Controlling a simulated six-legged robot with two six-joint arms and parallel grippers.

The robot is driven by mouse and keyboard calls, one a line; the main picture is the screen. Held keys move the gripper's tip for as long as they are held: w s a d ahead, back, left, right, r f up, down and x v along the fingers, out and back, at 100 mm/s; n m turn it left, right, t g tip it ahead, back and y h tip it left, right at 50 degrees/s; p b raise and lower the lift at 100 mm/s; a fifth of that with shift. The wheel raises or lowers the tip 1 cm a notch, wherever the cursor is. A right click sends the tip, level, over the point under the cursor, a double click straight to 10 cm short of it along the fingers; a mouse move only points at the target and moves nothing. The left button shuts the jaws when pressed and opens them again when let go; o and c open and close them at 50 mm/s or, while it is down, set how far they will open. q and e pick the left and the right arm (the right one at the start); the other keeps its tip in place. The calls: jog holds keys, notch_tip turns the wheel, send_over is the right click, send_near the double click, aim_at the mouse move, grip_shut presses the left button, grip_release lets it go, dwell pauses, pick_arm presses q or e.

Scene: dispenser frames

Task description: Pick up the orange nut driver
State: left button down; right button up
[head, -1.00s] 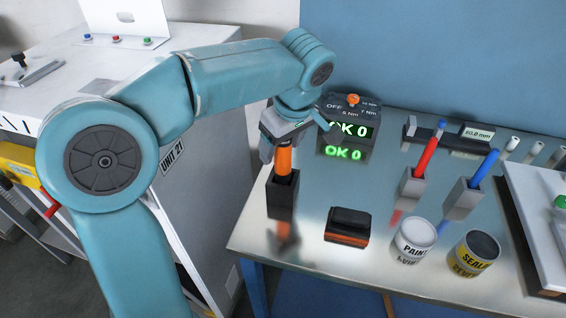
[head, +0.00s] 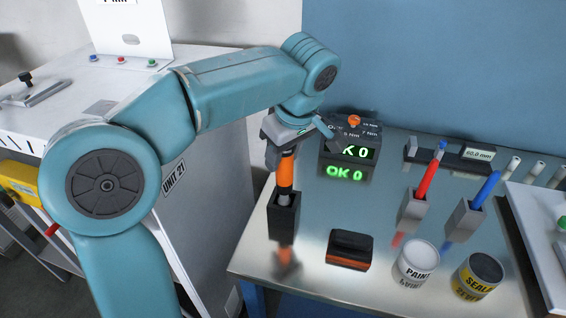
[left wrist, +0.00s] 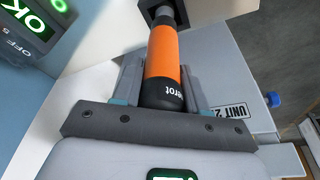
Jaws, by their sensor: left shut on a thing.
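The orange nut driver (head: 286,172) stands upright in a dark square holder (head: 284,217) at the table's left side. Its lower end is still inside the holder, with a grey shaft part showing above the rim. My left gripper (head: 285,150) is shut on the driver's upper handle. In the left wrist view the orange handle (left wrist: 163,62) with a black end lies between the two fingers of my left gripper (left wrist: 160,85), and its shaft reaches into the holder at the top. My right gripper is not in view.
A display box reading OK 0 (head: 348,153) stands just behind and right of the gripper. A black and orange block (head: 349,250), holders with a red driver (head: 428,178) and a blue driver (head: 487,188), and paint (head: 417,260) and sealant cans (head: 478,277) stand to the right.

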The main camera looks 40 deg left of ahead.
pick_arm(q)
notch_tip(320, 180, up, 17)
jog(key=p, duration=0.4)
jog(key=shift+p, duration=0.4)
jog(key=shift+f, duration=0.1)
